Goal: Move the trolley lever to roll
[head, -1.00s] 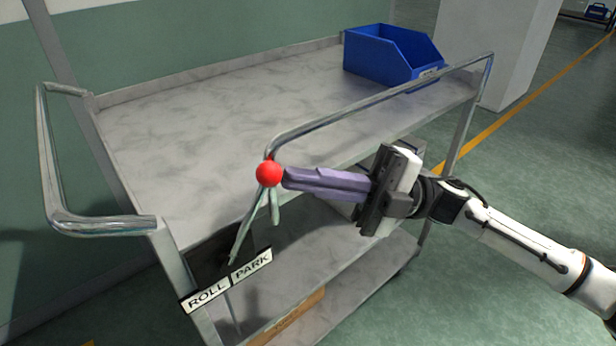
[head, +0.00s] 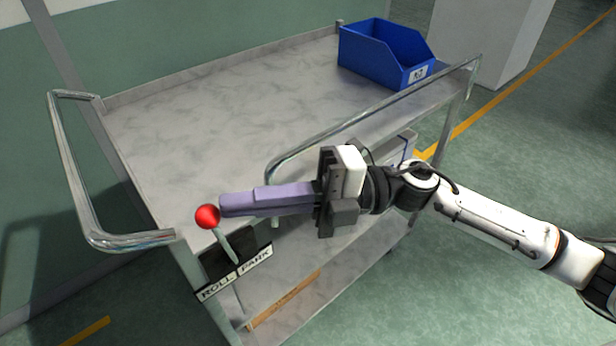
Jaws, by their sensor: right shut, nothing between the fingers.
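The trolley lever is a thin metal rod (head: 224,243) with a red ball knob (head: 208,217) on top. It leans up and to the left, its knob on the ROLL side of the label plate (head: 236,273), which reads ROLL on the left and PARK on the right. My right gripper (head: 222,205) is shut with nothing between its purple fingers. Its fingertips are at the right side of the knob, touching or almost touching it; I cannot tell which. The lever's foot is at the dark plate above the label. My left gripper is not in view.
The metal trolley (head: 190,125) has a wide grey top shelf and a lower shelf holding a brown item (head: 285,299). A blue bin (head: 385,55) stands at the top shelf's far right corner. Bent tube handles (head: 85,200) rise at the trolley's ends. Green floor is clear to the right.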

